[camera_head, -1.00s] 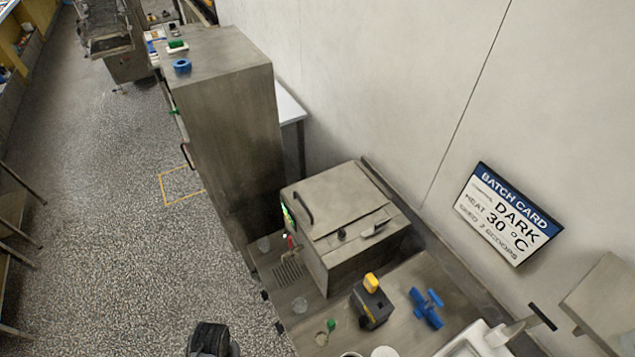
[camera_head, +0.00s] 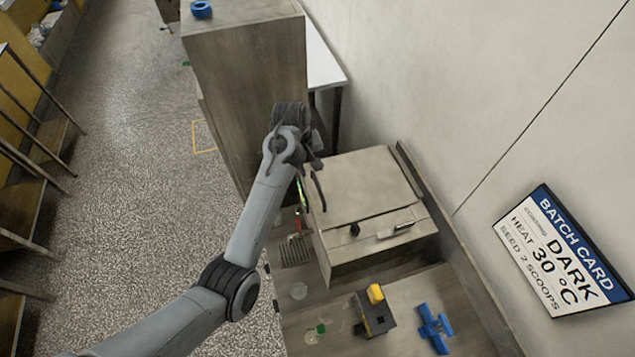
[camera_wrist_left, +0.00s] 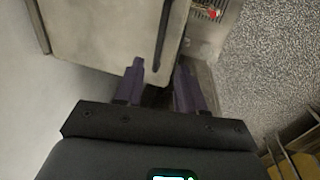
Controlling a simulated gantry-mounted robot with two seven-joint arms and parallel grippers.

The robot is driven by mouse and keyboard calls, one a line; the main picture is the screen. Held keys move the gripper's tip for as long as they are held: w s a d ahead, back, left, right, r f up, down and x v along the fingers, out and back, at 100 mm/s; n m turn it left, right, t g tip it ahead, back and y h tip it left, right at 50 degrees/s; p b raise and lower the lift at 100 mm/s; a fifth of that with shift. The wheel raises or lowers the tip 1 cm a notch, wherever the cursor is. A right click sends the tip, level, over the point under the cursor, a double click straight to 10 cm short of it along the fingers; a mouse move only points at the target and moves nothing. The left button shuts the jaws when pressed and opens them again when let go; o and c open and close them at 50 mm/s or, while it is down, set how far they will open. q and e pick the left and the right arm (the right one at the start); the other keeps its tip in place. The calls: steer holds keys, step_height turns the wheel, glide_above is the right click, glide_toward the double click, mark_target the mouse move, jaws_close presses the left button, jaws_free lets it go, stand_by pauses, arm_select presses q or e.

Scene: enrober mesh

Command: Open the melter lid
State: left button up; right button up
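The melter is a steel box whose flat lid (camera_head: 362,185) lies shut. A dark bar handle (camera_head: 319,192) runs along the lid's left side. My left gripper (camera_head: 313,163) is at the lid's far left corner, close to the handle's far end. In the left wrist view, the two purple fingers (camera_wrist_left: 160,88) are apart with nothing between them. The lid (camera_wrist_left: 100,28) and the handle (camera_wrist_left: 163,40) show just beyond the fingertips there. I cannot tell whether a finger touches the lid. My right gripper is not in view.
A tall steel cabinet (camera_head: 250,75) stands behind my left gripper. A batch card (camera_head: 560,250) is on the wall at right. A black and yellow device (camera_head: 374,312) and a blue valve-like part (camera_head: 434,328) are on the counter in front of the melter. Open floor lies left.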

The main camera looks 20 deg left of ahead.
mark_target(318, 187)
arm_select(q)
steer(key=f, duration=0.3)
steer(key=d+f, duration=0.1)
steer(key=f, duration=0.2)
steer(key=w+f+p, duration=0.1)
steer(key=f, duration=0.2)
steer(key=shift+d+f, duration=0.3)
steer(key=shift+f, duration=0.1)
jaws_close()
